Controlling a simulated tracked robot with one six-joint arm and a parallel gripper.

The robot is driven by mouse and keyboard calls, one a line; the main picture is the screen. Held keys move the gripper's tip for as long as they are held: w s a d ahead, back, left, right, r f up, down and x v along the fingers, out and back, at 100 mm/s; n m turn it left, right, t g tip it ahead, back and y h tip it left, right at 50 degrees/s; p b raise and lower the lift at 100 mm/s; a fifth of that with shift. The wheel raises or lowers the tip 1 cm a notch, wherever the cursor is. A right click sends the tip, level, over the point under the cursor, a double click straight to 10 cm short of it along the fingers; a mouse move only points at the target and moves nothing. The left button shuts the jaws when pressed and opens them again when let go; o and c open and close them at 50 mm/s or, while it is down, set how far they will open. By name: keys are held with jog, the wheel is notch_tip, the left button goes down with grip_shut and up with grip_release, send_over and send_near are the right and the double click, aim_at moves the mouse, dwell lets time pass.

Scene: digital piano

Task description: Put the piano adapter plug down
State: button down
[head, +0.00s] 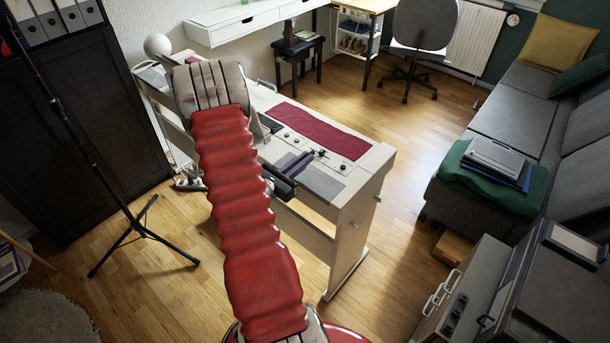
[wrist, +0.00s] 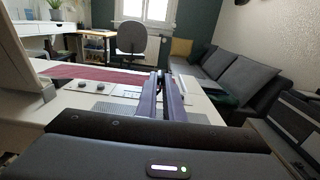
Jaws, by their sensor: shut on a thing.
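My gripper (head: 308,156) reaches over the top of the white piano (head: 372,165). Its two long purple-grey fingers lie close together, pointing toward the right end of the piano. In the wrist view my gripper (wrist: 160,74) shows its fingers nearly parallel with a narrow gap, shut on the piano adapter plug.
A dark red cloth (head: 322,131) lies along the piano top, beside small knobs and a grey panel (head: 322,184). A grey sofa (head: 515,110) stands at right, a microphone stand (head: 140,228) at left. Wooden floor lies open between piano and sofa.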

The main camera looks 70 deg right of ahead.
aim_at(303, 180)
jog(key=shift+f, duration=1.65)
jog(key=shift+f, duration=2.1)
jog(key=shift+f, duration=0.25)
